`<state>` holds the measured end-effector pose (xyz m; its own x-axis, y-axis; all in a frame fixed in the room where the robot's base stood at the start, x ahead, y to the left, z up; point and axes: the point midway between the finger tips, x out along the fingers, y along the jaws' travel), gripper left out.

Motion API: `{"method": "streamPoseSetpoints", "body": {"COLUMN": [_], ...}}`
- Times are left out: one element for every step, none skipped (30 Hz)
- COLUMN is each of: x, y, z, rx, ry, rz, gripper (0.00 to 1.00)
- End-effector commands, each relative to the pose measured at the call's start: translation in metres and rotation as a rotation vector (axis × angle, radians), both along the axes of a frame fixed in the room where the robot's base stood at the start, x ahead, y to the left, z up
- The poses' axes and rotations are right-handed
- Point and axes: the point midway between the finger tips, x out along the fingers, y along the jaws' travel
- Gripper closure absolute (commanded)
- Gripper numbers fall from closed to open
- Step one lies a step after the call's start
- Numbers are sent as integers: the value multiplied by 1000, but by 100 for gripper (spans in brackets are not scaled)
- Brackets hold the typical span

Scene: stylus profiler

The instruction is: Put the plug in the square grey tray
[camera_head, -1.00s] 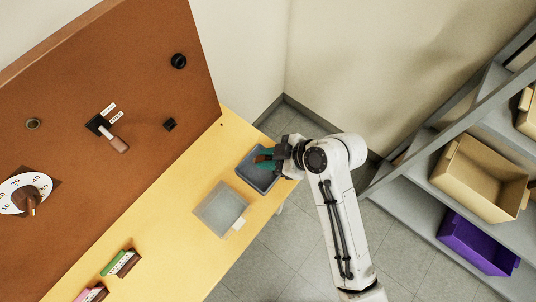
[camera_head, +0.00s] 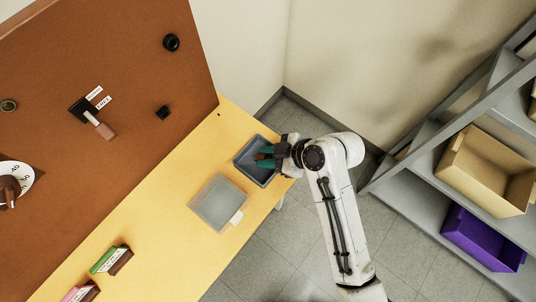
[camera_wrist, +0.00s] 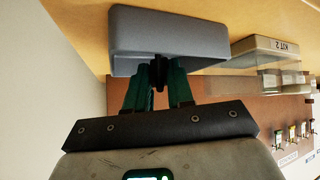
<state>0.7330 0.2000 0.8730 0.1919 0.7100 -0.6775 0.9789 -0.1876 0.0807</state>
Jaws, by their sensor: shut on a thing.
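The square grey tray (camera_head: 242,171) is a blue-grey open box at the far right end of the yellow table. It also shows large at the top of the wrist view (camera_wrist: 200,38). My gripper (camera_head: 262,158), with teal fingers, reaches over the tray from its right side. In the wrist view the fingers (camera_wrist: 158,84) are shut on a small dark thing, seemingly the plug (camera_wrist: 158,72). It is mostly hidden by the fingers, at the tray's near wall in that view. I cannot tell whether it touches the tray.
A clear-grey box (camera_head: 217,203) with a pale label stands beside the tray; its label reads KIT 2 in the wrist view (camera_wrist: 280,46). A brown panel (camera_head: 120,60) with a lever and knobs stands behind the table. Shelves with bins (camera_head: 485,172) are at right.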

Motion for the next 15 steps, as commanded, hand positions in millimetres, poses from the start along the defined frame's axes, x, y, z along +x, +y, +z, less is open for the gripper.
{"method": "streamPoseSetpoints", "body": {"x": [0, 0, 0, 0, 0, 0, 0, 0, 0, 0, 0, 0, 0, 0, 0], "y": [0, 0, 0, 0, 0, 0, 0, 0, 0, 0, 0, 0, 0, 0, 0], "z": [0, 0, 0, 0, 0, 0, 0, 0, 0, 0, 0, 0, 0, 0, 0], "rx": [0, 0, 0, 0, 0, 0, 0, 0, 0, 0, 0, 0, 0, 0, 0], "ry": [0, 0, 0, 0, 0, 0, 0, 0, 0, 0, 0, 0, 0, 0, 0], "rz": [0, 0, 0, 0, 0, 0, 0, 0, 0, 0, 0, 0, 0, 0, 0], "gripper": [100, 100, 100, 100, 100, 74, 71, 68, 64, 62, 59, 55, 52, 49, 48]}}
